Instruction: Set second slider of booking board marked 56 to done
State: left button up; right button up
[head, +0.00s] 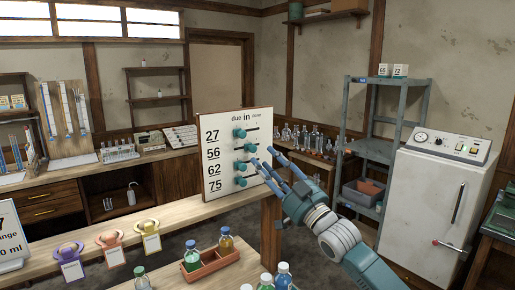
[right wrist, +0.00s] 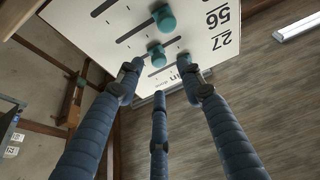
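The white booking board (head: 224,180) stands on a wooden counter, with rows 27, 56, 62 and 75 and columns due, in and done. The 56 row's teal slider (head: 250,148) sits near the middle of its slot, further right than the sliders of the other rows. It also shows in the right wrist view (right wrist: 156,50), where the board is upside down. My right gripper (head: 268,167) has its fingers spread and empty, in front of the board's lower right part. In the wrist view its fingers point toward the sliders; contact cannot be told. My left gripper is not in view.
The 27 slider (head: 240,132), 62 slider (head: 239,166) and 75 slider (head: 241,181) are close around. Glass bottles (head: 313,138) stand behind, right of the board. A bottle crate (head: 212,263) is in front. A grey shelf (head: 376,149) stands at the right.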

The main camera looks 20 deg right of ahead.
aim_at(254, 149)
jog(key=p+x, duration=0.1)
jog(key=x, duration=0.3)
jog(key=shift+w+a+r, duration=0.1)
jog(key=shift+w+a, duration=0.05)
jog(key=shift+w, duration=0.2)
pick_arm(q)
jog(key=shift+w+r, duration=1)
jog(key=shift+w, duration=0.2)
pick_arm(e)
jog(key=c, duration=0.9)
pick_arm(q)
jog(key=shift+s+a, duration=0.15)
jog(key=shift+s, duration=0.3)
pick_arm(e)
grip_shut()
